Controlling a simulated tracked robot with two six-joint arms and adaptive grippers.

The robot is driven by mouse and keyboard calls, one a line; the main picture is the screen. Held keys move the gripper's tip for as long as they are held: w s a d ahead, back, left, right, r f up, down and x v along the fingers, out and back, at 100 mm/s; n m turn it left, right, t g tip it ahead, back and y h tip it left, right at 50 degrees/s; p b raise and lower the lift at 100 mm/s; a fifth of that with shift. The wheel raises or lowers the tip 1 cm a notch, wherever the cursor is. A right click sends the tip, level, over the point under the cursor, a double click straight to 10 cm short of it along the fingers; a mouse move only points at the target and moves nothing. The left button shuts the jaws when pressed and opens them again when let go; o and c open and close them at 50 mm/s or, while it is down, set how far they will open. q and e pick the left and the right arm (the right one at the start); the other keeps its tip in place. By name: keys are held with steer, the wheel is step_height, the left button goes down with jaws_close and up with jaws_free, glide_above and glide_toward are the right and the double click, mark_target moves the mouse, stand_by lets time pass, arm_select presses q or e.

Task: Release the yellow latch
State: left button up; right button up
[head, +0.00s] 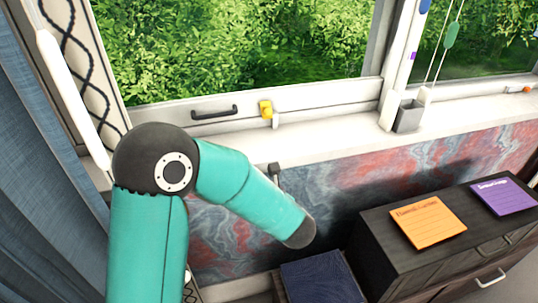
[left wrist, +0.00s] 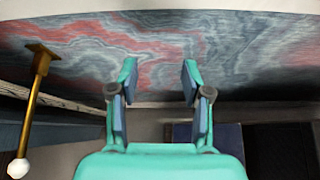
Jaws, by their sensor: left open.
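The yellow latch (head: 266,109) sits on the lower rail of the window frame in the head view, right of a dark handle. My left arm reaches in below it, with its forearm bent toward the marbled wall. In the left wrist view my left gripper (left wrist: 158,85) is open and empty, with its two fingers apart in front of the marbled wall. The latch does not show in the left wrist view. In the head view the left gripper is hidden behind or below the arm. My right gripper is in neither view.
The dark window handle (head: 214,113) and white sill (head: 310,138) lie above the marbled wall (head: 350,170). A dark cabinet (head: 385,245) holds an orange card (head: 428,222) and a purple card (head: 503,196). A brass rod (left wrist: 35,100) shows left.

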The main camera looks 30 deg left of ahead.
mark_target(269, 114)
arm_select(q)
steer(key=w+r+m+t+y+b, duration=0.1)
steer(key=w+r+t+y, duration=0.15)
steer(key=r, duration=0.45)
steer(key=w+r+m+t+y+b, duration=0.1)
steer(key=w+r+m+t, duration=0.15)
steer(key=r, duration=0.35)
steer(key=shift+n+t, duration=0.4)
steer(key=shift+n, duration=0.05)
steer(key=p+x, duration=0.2)
steer(key=x, duration=1.4)
steer(key=shift+w+a+p, duration=0.1)
steer(key=shift+w+p, duration=0.05)
steer(key=shift+p, duration=0.25)
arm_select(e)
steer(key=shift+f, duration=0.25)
